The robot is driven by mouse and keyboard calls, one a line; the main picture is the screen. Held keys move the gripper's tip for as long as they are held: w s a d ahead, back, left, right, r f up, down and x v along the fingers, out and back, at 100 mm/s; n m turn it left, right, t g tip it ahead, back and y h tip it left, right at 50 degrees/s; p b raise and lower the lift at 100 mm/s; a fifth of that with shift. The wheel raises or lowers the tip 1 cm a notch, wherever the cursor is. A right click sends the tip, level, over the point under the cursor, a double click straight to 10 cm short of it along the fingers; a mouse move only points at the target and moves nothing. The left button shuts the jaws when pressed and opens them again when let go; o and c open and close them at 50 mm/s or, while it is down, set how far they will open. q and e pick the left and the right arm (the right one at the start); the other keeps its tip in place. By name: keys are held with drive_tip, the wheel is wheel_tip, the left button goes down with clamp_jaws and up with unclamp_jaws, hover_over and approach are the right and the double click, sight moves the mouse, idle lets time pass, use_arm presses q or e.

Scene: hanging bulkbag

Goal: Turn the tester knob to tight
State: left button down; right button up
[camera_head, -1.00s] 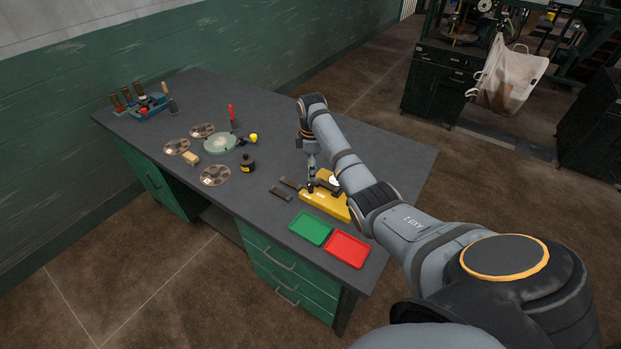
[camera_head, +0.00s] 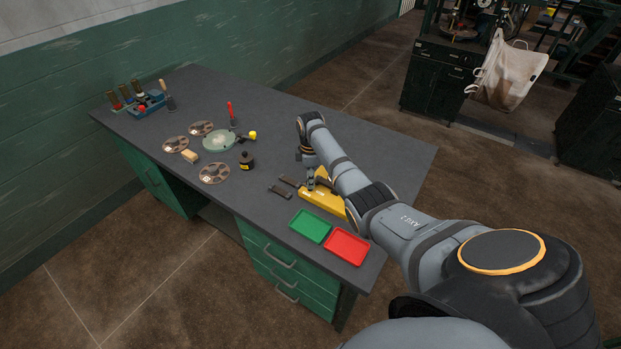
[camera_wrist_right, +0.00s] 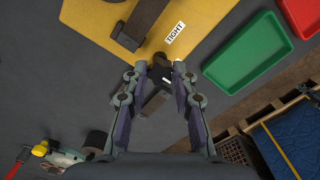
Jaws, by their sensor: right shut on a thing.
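The yellow tester (camera_head: 318,199) sits near the table's front right edge. It also shows in the right wrist view (camera_wrist_right: 92,14), with a white "TIGHT" label (camera_wrist_right: 175,33) and a dark bar across it. My right gripper (camera_head: 311,184) reaches down at the tester's left end. The knob's pointing direction is hard to read, and my arm hides part of the tester in the head view. My left gripper is not in view.
A green tray (camera_head: 310,226) and a red tray (camera_head: 346,247) lie at the table's front edge, close to the tester. Dark strips (camera_head: 279,192) lie to its left. Round discs, a black weight (camera_head: 247,161) and tools stand farther left. The table's back right is clear.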

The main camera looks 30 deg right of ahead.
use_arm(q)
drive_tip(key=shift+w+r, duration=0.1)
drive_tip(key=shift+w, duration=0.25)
use_arm(e)
clamp_jaws()
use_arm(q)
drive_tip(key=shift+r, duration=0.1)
use_arm(e)
drive_tip(key=m+p, duration=0.2)
drive_tip(key=shift+r+m, duration=0.15)
drive_tip(key=shift+m, duration=0.25)
drive_tip(key=m+p, duration=0.2)
drive_tip(key=m, duration=0.3)
drive_tip(key=m+p, duration=0.1)
drive_tip(key=m, duration=0.4)
drive_tip(key=shift+p, duration=0.3)
use_arm(q)
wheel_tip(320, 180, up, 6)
drive_tip(key=shift+p, duration=0.35)
use_arm(e)
drive_tip(key=m, duration=0.5)
drive_tip(key=shift+f, duration=0.2)
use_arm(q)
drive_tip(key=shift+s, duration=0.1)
